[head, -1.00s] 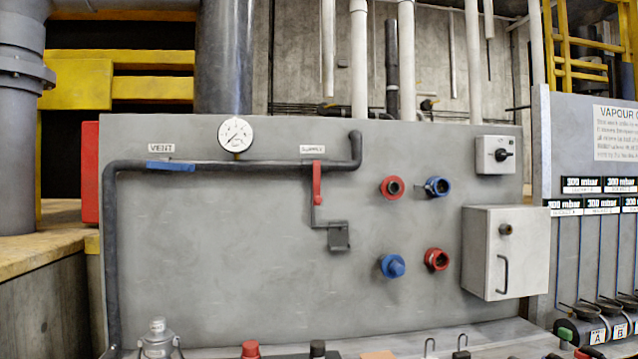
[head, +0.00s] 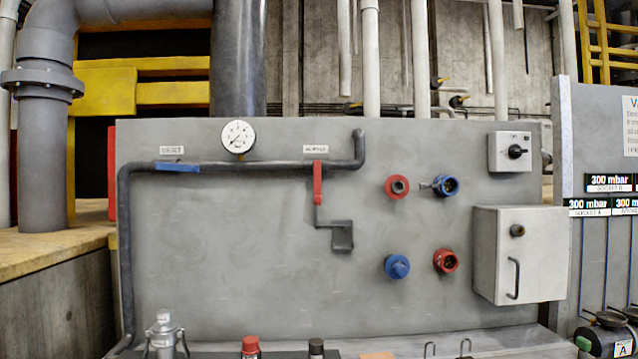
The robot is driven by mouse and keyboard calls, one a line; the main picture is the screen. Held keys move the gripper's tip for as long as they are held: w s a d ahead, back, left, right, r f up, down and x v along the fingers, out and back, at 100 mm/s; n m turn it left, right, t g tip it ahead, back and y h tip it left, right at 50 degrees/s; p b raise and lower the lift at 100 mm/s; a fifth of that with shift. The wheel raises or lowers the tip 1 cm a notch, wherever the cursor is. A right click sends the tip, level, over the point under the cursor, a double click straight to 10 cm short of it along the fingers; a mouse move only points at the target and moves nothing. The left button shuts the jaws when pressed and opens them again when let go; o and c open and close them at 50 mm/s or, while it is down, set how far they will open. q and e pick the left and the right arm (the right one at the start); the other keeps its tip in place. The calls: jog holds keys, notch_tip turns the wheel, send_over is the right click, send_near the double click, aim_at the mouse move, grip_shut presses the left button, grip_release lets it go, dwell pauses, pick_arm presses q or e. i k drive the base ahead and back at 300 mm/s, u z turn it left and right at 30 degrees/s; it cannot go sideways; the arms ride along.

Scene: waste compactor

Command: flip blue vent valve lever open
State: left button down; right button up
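The blue vent valve lever (head: 178,167) lies roughly horizontal along the dark pipe (head: 240,169) at the upper left of the grey panel. A small VENT label (head: 171,150) is just above it. The red lever (head: 318,182) under the second label (head: 315,149) hangs straight down from the same pipe. A round white gauge (head: 238,137) sits on the pipe between the two levers. Neither of my grippers shows in the head view.
The panel (head: 240,260) has red and blue couplings (head: 397,187), a switch box (head: 509,152) and a white cabinet (head: 519,255) on its right. A lantern-like metal item (head: 164,335) and red-capped item (head: 250,346) stand along the front ledge. The space before the panel looks clear.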

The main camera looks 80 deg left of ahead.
aim_at(190, 169)
jog(key=u, duration=2.05)
